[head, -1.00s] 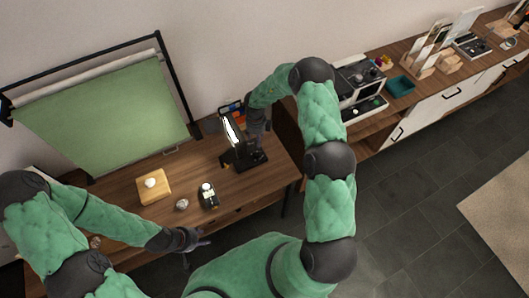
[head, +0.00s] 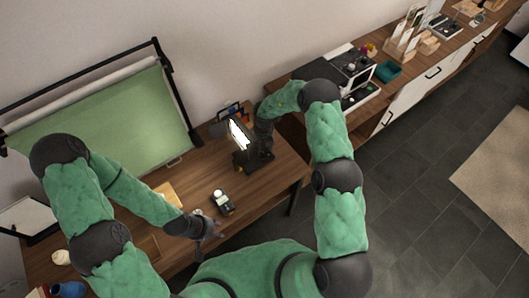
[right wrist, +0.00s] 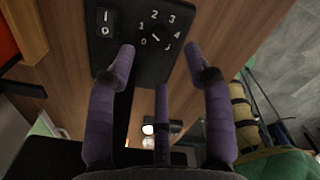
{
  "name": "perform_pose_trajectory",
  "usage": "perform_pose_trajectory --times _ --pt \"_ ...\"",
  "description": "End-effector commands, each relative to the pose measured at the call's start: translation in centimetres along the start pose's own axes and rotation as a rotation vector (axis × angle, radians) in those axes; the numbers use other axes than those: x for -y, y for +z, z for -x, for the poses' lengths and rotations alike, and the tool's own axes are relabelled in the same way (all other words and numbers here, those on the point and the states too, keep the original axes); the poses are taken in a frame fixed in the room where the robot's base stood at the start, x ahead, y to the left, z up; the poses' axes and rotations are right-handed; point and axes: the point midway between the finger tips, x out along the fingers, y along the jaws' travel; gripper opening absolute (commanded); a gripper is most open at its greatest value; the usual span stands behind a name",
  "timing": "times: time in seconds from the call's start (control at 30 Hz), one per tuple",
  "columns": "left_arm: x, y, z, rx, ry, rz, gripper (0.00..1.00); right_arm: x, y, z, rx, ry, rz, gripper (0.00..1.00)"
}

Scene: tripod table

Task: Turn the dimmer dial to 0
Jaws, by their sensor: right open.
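The dimmer dial (right wrist: 155,38) is a small dark knob with a white pointer line, ringed by white numbers on a black panel (right wrist: 152,72) in the right wrist view. I cannot tell exactly which number it points at. An I/O switch (right wrist: 105,22) is beside it. In the head view, the black device (head: 247,164) with a bright white lit panel (head: 239,135) stands on the wooden table. My right gripper (right wrist: 160,52) is open and empty, its fingers spread below and either side of the dial. My left gripper (head: 212,228) is open and empty near the table's front edge.
A small black item with a white top (head: 222,202) stands on the table (head: 277,176) between my grippers. A green screen (head: 110,118) stands behind. A counter with a coffee machine (head: 352,70) is at right.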

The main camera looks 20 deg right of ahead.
Motion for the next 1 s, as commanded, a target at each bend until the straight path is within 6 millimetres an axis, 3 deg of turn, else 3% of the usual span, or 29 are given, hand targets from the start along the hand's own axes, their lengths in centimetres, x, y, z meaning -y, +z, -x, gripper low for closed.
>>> perform_pose_trajectory --times 0.1,0.3,0.5,0.8,1.0 --pt "0.1 0.0 -0.2 0.0 0.0 0.0 0.4 0.0 -0.1 -2.3 -0.002 0.0 -0.001 0.52" --pt "0.1 0.0 -0.3 0.0 0.0 0.0 0.4 0.0 0.0 -5.0 -0.001 0.0 0.0 0.52" --pt "0.1 0.0 -0.3 0.0 0.0 0.0 0.4 0.0 0.0 -6.2 0.001 0.001 0.0 0.52" --pt "0.1 0.0 -0.3 -0.001 0.0 0.0 0.4 0.0 0.0 -6.3 0.001 0.001 0.0 0.52" --pt "0.1 0.0 -0.3 0.0 0.0 0.0 0.4 0.0 0.0 -6.3 0.001 0.0 0.0 0.0"
